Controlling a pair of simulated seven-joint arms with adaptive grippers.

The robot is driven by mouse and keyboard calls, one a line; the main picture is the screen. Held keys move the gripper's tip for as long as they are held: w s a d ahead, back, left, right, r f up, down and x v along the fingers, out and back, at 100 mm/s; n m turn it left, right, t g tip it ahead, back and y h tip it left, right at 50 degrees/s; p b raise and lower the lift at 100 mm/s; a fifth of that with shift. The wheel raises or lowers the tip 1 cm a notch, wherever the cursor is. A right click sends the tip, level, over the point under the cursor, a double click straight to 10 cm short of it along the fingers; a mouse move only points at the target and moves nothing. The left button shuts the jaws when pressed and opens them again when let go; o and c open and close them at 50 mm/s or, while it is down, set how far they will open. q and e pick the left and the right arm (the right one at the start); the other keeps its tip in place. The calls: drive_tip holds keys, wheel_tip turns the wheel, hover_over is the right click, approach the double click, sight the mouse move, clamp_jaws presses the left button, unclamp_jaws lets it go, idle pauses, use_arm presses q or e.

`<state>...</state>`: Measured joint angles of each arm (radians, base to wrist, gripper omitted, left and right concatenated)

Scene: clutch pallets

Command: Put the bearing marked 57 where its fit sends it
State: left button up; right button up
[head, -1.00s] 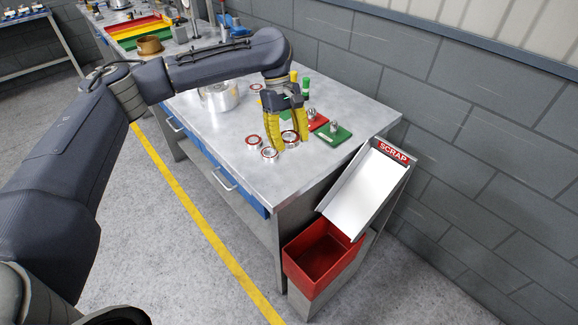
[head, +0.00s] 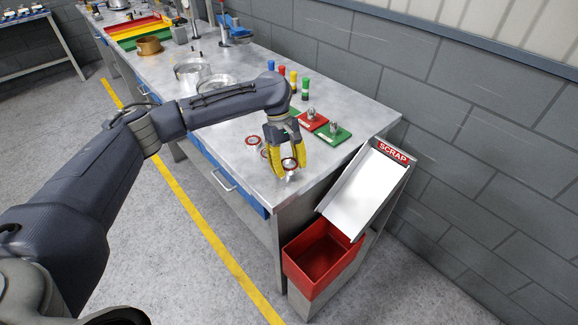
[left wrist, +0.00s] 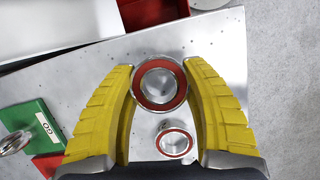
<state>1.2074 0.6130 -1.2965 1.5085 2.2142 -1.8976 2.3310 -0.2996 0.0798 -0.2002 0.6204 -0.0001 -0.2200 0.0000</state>
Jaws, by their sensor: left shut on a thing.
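My left gripper (head: 290,176) is shut on a red-sealed bearing (head: 289,162) near the workbench's near right corner. In the left wrist view that bearing (left wrist: 142,86) sits between the yellow fingers and looks larger than a second bearing (left wrist: 175,142) on the bench. Two other bearings, one at the back (head: 253,141) and one partly hidden by the fingers (head: 265,153), lie left of the gripper. No number can be read on any bearing. A green plate with a metal plug (head: 333,133) and a red plate (head: 311,121) lie behind the gripper. The right gripper is not in view.
A sloping chute marked SCRAP (head: 365,190) stands off the bench's right end, above a red bin (head: 322,255). Coloured pegs (head: 293,80) stand behind the plates. Round metal housings (head: 213,84) lie farther left, and coloured trays (head: 135,32) at the far end.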

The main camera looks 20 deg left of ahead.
use_arm(q)
drive_tip(key=shift+f, duration=0.55)
drive_tip(key=o, duration=1.5)
drive_tip(key=v, duration=1.3)
drive_tip(key=shift+r, duration=0.15)
